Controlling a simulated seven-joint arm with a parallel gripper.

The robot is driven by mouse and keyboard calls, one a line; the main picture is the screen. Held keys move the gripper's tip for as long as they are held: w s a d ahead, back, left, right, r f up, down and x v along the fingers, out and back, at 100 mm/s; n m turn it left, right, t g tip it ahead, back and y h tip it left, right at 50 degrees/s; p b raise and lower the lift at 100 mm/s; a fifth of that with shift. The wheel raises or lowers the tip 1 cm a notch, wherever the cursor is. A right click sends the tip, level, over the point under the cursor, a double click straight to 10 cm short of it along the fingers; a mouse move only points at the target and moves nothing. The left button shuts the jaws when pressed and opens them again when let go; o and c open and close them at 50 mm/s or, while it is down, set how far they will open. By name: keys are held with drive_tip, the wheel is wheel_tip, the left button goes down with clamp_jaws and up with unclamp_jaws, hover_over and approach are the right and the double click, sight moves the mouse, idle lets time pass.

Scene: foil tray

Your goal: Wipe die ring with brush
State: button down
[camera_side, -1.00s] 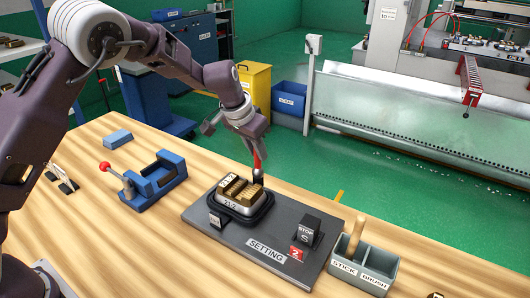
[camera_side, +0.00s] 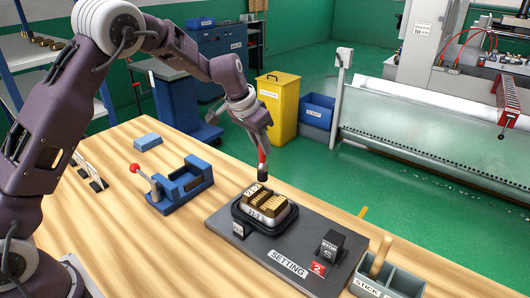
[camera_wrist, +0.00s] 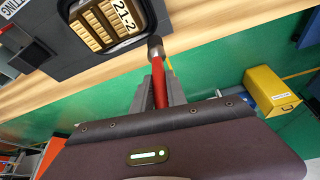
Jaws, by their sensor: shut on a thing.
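My gripper (camera_side: 262,146) is shut on a brush with a red handle (camera_wrist: 159,85) and a dark head (camera_side: 263,174), pointing down. The brush head hangs just behind the far edge of the die. In the wrist view the head (camera_wrist: 155,43) is near one corner of the black die ring (camera_wrist: 165,18); I cannot tell whether they touch. The die ring (camera_side: 240,217) surrounds a silver die with brass-coloured segments (camera_side: 266,205) and 21-2 labels. It sits on the dark setting plate (camera_side: 300,248).
A black stop block (camera_side: 331,246) and red "2" tag (camera_side: 318,267) are on the plate's right. A grey two-slot holder (camera_side: 405,284) stands further right, with a wooden stick (camera_side: 381,256) in it. A blue clamp fixture (camera_side: 182,187) with a red knob is to the left.

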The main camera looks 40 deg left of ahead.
drive_tip(key=shift+r, duration=2.85)
drive_tip(key=shift+s+f, duration=0.1)
